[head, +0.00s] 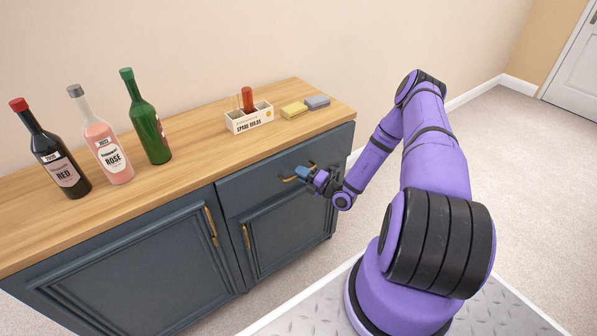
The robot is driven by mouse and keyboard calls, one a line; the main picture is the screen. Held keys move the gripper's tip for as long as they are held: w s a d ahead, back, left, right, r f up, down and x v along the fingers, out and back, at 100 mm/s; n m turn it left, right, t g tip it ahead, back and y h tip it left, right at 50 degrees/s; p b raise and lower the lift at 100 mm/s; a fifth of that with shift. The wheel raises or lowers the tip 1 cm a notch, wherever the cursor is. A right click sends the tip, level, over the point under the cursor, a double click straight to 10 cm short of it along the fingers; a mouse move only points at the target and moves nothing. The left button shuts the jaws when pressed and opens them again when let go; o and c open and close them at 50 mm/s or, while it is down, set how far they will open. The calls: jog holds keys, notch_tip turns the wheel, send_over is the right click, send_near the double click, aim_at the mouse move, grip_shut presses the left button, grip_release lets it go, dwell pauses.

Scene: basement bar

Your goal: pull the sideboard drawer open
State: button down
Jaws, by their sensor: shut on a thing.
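The sideboard (100,281) is dark blue with a pale wooden top. Its drawer (250,190) is at the upper right of the front, above the right-hand door. The drawer front looks flush with the cabinet. A brass handle (287,180) shows on the drawer, partly hidden by my gripper. My gripper (303,173) is at the right part of this handle and is shut on it. The fingertips are small in this view, and their exact hold on the handle is hard to make out.
On the top stand a red wine bottle (55,157), a rosé bottle (106,145) and a green bottle (148,127). A small white box (249,120), a yellow sponge (294,110) and a grey-blue sponge (316,102) are towards the right. The carpet at right is clear.

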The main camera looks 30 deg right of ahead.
jog(key=s, duration=2.4)
jog(key=shift+s+d, duration=0.3)
jog(key=shift+d, duration=0.1)
jog(key=c, duration=1.2)
grip_release()
jog(key=shift+o, duration=0.2)
jog(key=v, duration=1)
jog(key=shift+s+d, duration=0.2)
jog(key=shift+s, duration=0.15)
jog(key=shift+f, duration=0.1)
